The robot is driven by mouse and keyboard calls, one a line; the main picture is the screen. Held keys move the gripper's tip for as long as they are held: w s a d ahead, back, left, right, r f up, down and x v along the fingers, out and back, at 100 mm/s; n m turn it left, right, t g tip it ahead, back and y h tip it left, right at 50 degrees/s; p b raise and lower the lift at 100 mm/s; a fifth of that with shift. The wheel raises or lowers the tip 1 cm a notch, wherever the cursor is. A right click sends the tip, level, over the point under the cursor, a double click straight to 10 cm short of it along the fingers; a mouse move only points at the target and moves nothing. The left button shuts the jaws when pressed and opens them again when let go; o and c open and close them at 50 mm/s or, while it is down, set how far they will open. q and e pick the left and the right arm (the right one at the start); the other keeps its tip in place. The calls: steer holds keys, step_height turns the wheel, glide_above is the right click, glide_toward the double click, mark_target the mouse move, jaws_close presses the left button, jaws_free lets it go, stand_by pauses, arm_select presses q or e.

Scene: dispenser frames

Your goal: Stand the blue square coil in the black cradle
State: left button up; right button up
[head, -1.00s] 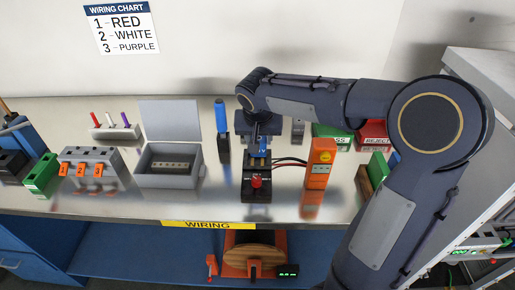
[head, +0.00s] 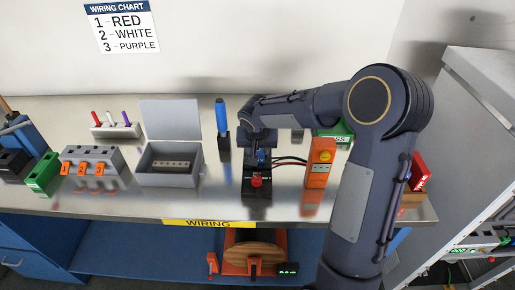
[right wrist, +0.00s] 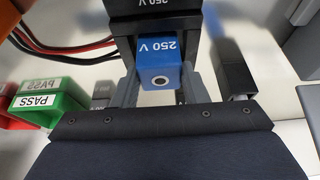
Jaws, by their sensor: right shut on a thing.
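The blue square coil (head: 262,158), marked 250 V, is in my right gripper (head: 261,149). In the right wrist view, the grey fingers (right wrist: 160,78) close on both sides of the coil (right wrist: 158,62); its near end shows a round hole. The black cradle (head: 257,193), with a red knob at its front, is on the bench at the coil. In the right wrist view, the cradle (right wrist: 155,24) also bears 250 V and its black walls flank the coil's far part. I cannot tell whether the coil touches its bottom. My left gripper is not in view.
An orange meter (head: 320,163) stands right of the cradle, joined to it by wires. A blue-handled tool in a black stand (head: 223,143) is to the left. Left of that is an open grey box (head: 170,168). A green PASS bin (right wrist: 43,104) is nearby.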

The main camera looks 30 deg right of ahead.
steer(key=shift+f, duration=0.15)
steer(key=o, duration=1.1)
steer(key=shift+c, duration=0.2)
steer(key=shift+r, duration=0.35)
steer(key=v, duration=1.1)
steer(key=s+a+f+n+t+y, duration=0.1)
steer(key=s+a+n+y, duration=0.1)
steer(key=s, duration=1)
steer(key=s+a+f+n+y, duration=0.2)
steer(key=s+a+y, duration=0.2)
steer(key=s, duration=0.9)
steer(key=a, duration=0.3)
steer(key=shift+n+t, duration=0.3)
steer(key=shift+t, duration=0.1)
